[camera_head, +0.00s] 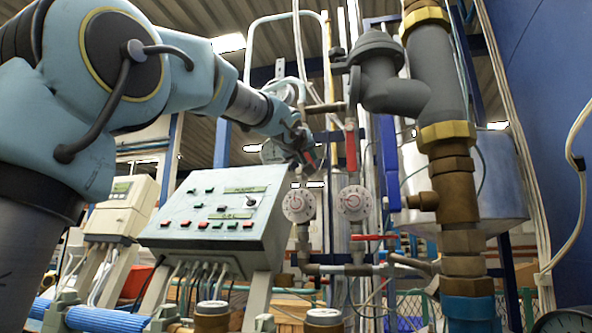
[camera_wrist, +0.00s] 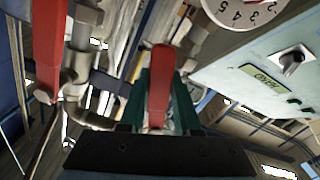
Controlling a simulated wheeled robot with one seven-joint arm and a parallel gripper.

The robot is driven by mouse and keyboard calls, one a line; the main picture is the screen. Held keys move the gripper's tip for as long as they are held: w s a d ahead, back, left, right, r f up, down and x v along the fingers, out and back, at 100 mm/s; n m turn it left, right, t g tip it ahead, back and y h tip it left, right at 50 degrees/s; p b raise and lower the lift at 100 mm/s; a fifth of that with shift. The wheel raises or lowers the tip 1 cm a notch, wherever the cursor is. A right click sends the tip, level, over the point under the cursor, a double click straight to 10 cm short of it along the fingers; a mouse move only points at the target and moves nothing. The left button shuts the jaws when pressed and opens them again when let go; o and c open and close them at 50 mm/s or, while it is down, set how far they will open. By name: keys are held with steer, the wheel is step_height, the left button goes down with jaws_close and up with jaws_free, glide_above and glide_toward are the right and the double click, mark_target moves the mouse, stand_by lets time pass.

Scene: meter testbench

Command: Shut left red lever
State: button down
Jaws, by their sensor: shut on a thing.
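The left red lever (camera_wrist: 158,88) stands between the green fingers of my gripper (camera_wrist: 161,78) in the wrist view. The gripper is shut on it. In the head view my gripper (camera_head: 307,150) is at the left pipe, above the left white dial, and hides most of this lever; only a bit of red shows. A second red lever (camera_head: 350,145) hangs upright on the pipe to the right, apart from my gripper. It also shows at the left of the wrist view (camera_wrist: 48,45).
Two white dials (camera_head: 298,205) (camera_head: 354,202) sit below the levers. A control box (camera_head: 215,212) with buttons stands at lower left, close to my arm. A third, horizontal red handle (camera_head: 372,237) is lower down. Thick grey and brass piping (camera_head: 435,90) stands at right.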

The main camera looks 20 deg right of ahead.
steer(key=n+b, duration=0.1)
steer(key=s+d+r+n+b, duration=0.1)
steer(key=n, duration=0.1)
steer(key=d+n+b, duration=0.1)
steer(key=shift+s+r+n, duration=0.15)
steer(key=shift+s+n, duration=0.15)
steer(key=shift+s, duration=0.05)
steer(key=shift+s+d+r+n+b, duration=0.1)
steer(key=shift+s+d+r+n, duration=0.1)
steer(key=shift+r+n, duration=0.5)
steer(key=shift+s+d+r+n+b, duration=0.15)
steer(key=shift+d+r+n, duration=0.15)
steer(key=shift+n, duration=0.75)
steer(key=shift+s+d+r+n+b, duration=0.1)
steer(key=shift+s+d+r+n, duration=0.1)
steer(key=shift+r+n, duration=0.5)
steer(key=shift+n, duration=0.25)
steer(key=c, duration=0.6)
jaws_free()
steer(key=shift+f, duration=0.15)
